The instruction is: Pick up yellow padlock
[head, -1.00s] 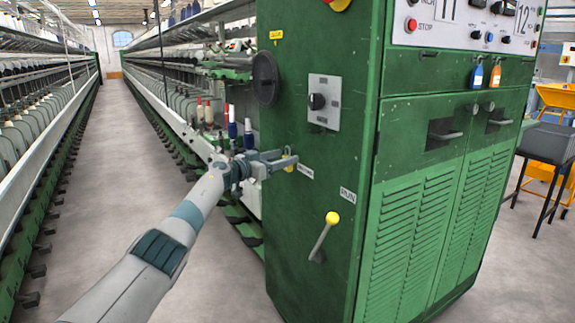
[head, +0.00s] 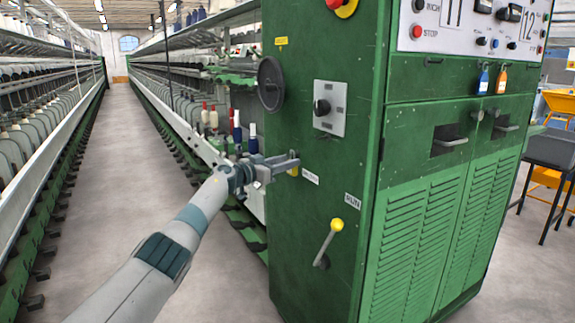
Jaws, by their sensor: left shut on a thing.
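The yellow padlock (head: 293,171) is a small yellow patch at the left part of the green cabinet's side face, mostly hidden behind my gripper's fingers. My left gripper (head: 291,163) reaches in from the left with its fingertips at the padlock, shut on it. The padlock's shackle and how it hangs are too small to tell. My right gripper is not in view.
The green cabinet (head: 335,180) fills the middle and right. Its side carries a yellow-knobbed lever (head: 329,241), a black handwheel (head: 270,84) and a grey switch plate (head: 330,108). Blue (head: 482,83) and orange (head: 501,81) padlocks hang on its front. The aisle (head: 120,190) is clear.

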